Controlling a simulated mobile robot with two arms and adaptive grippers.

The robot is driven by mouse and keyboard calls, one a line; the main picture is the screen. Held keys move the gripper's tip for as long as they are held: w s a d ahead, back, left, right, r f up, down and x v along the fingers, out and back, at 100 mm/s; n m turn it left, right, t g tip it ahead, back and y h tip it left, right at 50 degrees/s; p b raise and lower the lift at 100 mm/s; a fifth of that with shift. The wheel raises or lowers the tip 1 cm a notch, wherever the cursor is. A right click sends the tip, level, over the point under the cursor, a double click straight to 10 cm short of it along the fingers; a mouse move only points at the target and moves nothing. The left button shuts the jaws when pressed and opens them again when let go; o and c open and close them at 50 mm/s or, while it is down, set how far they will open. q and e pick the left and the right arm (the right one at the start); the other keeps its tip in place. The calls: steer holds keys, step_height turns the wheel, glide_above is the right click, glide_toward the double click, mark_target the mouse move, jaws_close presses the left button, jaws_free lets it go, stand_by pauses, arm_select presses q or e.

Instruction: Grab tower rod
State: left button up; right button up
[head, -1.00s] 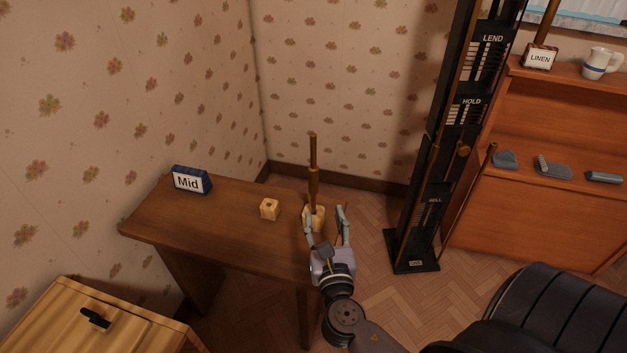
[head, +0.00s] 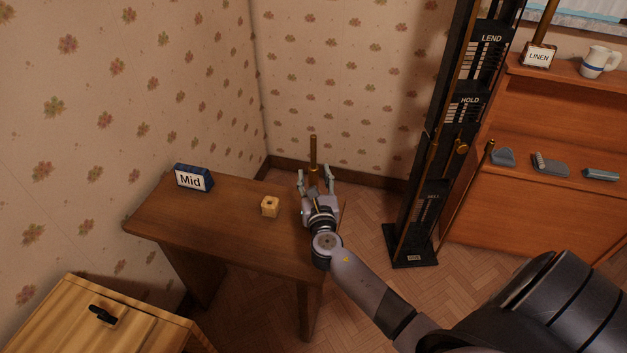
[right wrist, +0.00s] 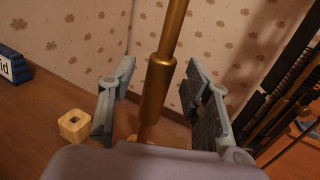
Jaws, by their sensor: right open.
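A brass rod (head: 313,151) stands upright near the right end of the brown table; its lower part and base are hidden behind my right gripper in the head view. My right gripper (head: 316,180) is open, with its fingers on either side of the rod. In the right wrist view the rod (right wrist: 159,85), with its thicker collar, stands between the two open fingers, with a gap on both sides. My left gripper is not in view.
A small wooden block (head: 270,206) with a hole and a "Mid" sign (head: 193,178) are on the table (head: 220,232). A tall black stand (head: 430,190) with labels rises to the right. A shelf unit (head: 540,205) is at the far right, a wooden cabinet (head: 75,325) at lower left.

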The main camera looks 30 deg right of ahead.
steer(key=shift+x, duration=1.1)
steer(key=shift+s, duration=0.1)
steer(key=shift+c, duration=0.7)
jaws_close()
